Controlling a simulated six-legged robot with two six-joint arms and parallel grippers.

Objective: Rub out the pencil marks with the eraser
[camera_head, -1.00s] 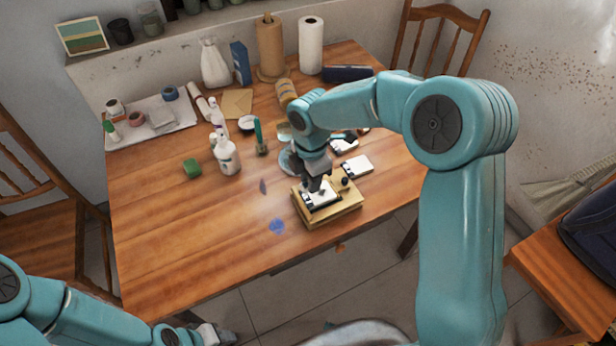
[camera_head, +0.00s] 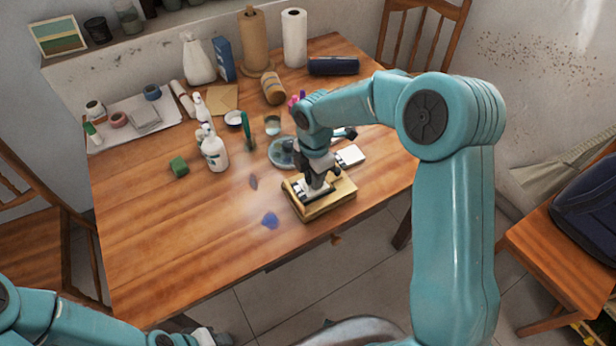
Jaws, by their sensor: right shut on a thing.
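My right gripper (camera_head: 316,192) points down over a wooden block (camera_head: 330,207) near the table's right front. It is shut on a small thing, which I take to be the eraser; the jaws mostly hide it. A white pad with dark fittings (camera_head: 297,190) lies on the block, partly covered by the gripper. I cannot make out pencil marks on it, nor whether the held thing touches it. My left gripper (camera_head: 207,338) is low at the bottom left, off the table, too small and cut off to tell its jaws.
A white pad (camera_head: 350,156) and a round dish (camera_head: 282,152) lie behind the block. A white bottle (camera_head: 214,152), green block (camera_head: 179,167) and green-handled tool (camera_head: 247,131) stand left. Blue (camera_head: 270,220) and dark (camera_head: 253,182) patches mark the tabletop. The left front of the table (camera_head: 150,250) is clear.

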